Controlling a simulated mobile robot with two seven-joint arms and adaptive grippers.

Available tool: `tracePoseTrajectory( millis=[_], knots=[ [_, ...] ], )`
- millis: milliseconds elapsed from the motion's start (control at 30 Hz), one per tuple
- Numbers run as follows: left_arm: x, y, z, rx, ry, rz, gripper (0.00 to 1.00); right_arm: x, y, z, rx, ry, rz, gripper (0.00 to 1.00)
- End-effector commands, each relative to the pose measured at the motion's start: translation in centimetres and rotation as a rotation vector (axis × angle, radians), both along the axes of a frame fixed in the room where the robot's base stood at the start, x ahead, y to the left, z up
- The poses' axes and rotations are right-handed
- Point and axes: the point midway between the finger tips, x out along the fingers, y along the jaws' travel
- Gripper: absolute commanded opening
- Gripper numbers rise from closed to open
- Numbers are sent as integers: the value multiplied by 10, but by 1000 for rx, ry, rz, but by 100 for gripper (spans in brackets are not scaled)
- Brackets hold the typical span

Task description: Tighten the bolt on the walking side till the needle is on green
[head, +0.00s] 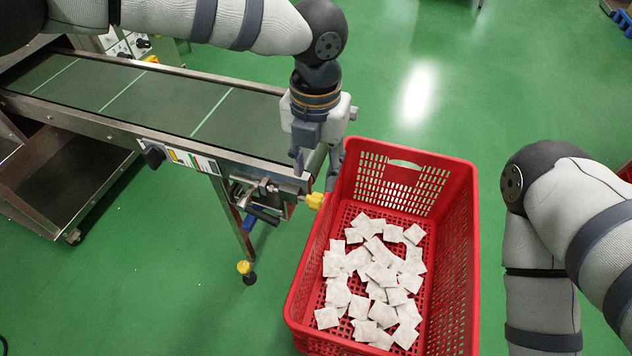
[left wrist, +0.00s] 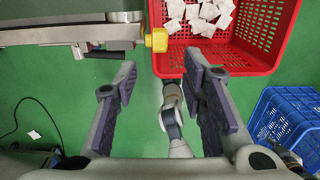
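The bolt with a yellow head (head: 315,200) sticks out at the end of the conveyor (head: 130,100); it also shows in the left wrist view (left wrist: 157,40). A white panel with a coloured strip (head: 190,160) is on the conveyor's near side; no needle can be made out. My left gripper (head: 315,172) hangs beside the conveyor's end, just above the bolt in the head view. In the left wrist view its fingers (left wrist: 162,76) are apart with nothing between them, and the bolt head lies beyond the tips.
A red crate (head: 360,165) with several white teabags (head: 380,270) stands close to the bolt's right. A black handle (head: 263,214) is below the bolt. A blue crate (left wrist: 290,118) shows in the left wrist view. Green floor is free in front of the conveyor.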

Motion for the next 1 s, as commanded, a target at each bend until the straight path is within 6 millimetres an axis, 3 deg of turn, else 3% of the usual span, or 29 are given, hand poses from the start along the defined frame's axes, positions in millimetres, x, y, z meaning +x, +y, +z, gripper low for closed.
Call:
tracePoseTrajectory(
  millis=[100,300,667,867,1000],
  knots=[
    [-1,0,-35,2,7,-2,38,-3,0,-5,0,10,1,47],
    [0,0,-72,2,3,-2,38,-6,0,-9,0,18,1,47],
    [0,0,-82,0,0,-1,38,-6,0,-10,0,19,1,47],
    [0,0,-82,0,0,-1,0,-6,0,-10,0,19,1,47],
    [0,0,-82,0,0,-1,0,-6,0,-9,0,18,1,47]
  ],
)
